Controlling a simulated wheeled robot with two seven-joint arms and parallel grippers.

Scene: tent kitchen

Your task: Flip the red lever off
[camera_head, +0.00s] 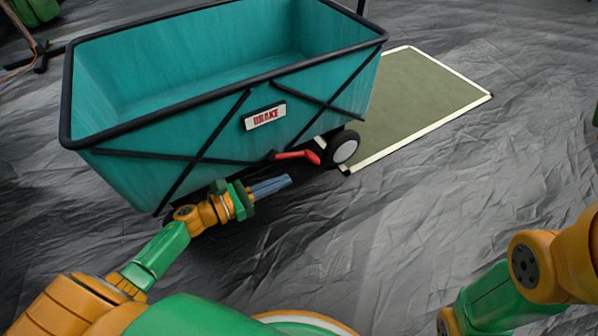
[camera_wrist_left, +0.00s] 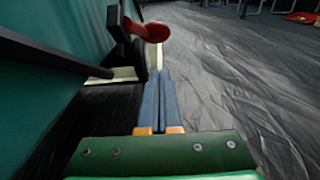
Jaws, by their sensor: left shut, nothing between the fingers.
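The red lever (camera_head: 298,155) sticks out low on the near side of a teal wagon (camera_head: 190,150), under a sign reading BRAKE (camera_head: 264,116) and beside a wheel. In the left wrist view the red lever (camera_wrist_left: 148,30) shows at the top, beyond my fingertips. My left gripper (camera_head: 288,180) is shut and empty, with its blue fingers together. In the head view its tips lie just below and left of the lever's end; they look apart from it. My right arm shows at the lower right, but its gripper is out of view.
The wagon's black wheel (camera_head: 342,148) stands right of the lever, by a green mat with a pale border (camera_head: 395,146). Black braces (camera_head: 205,145) cross the wagon's side. The wrinkled grey floor (camera_head: 300,235) in front of the wagon is clear.

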